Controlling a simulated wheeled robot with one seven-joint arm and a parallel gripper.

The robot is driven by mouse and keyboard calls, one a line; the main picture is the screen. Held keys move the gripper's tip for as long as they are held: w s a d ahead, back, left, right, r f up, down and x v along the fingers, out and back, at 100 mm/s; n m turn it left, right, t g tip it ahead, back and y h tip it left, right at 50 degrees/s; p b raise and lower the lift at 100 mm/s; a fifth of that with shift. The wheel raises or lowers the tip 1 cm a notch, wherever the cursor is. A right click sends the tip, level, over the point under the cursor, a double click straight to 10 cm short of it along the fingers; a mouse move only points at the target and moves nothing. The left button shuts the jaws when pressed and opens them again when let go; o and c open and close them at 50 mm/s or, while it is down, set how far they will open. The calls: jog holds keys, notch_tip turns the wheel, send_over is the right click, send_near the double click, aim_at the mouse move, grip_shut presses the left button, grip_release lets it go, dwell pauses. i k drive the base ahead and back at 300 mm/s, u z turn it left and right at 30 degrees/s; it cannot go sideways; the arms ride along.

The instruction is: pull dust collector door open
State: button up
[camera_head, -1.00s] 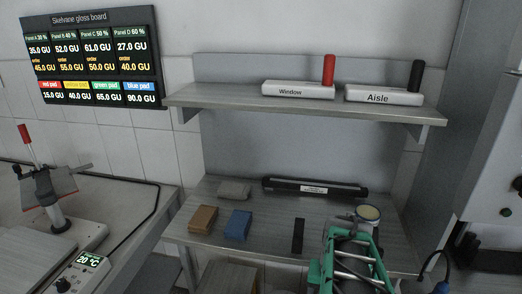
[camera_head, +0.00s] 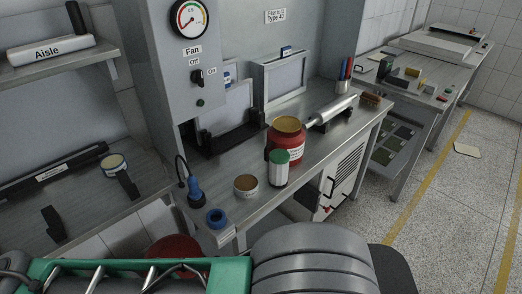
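A white louvered cabinet front (camera_head: 347,178), probably the dust collector, shows under the right end of the metal bench. It has dark handle-like parts (camera_head: 328,187) and small red pieces low on its front. My arm hides part of its lower left. I cannot tell which panel is the door or whether it is ajar. My arm, green and grey, crosses the bottom of the view in front of the bench. The fingers of my gripper are not in view.
The bench (camera_head: 310,125) holds a red jar (camera_head: 285,140), a green-capped container (camera_head: 279,170), a grey cylinder (camera_head: 332,110) and a blue nozzle (camera_head: 195,190). A fan panel (camera_head: 192,70) stands behind. A second table (camera_head: 440,75) is farther right. Floor (camera_head: 440,200) is open at right.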

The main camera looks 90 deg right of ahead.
aim_at(334, 177)
jog(key=k, duration=0.15)
jog(key=z, duration=1.5)
jog(key=k, duration=0.85)
jog(key=z, duration=1.85)
jog(key=i, duration=1.2)
jog(key=u, duration=0.15)
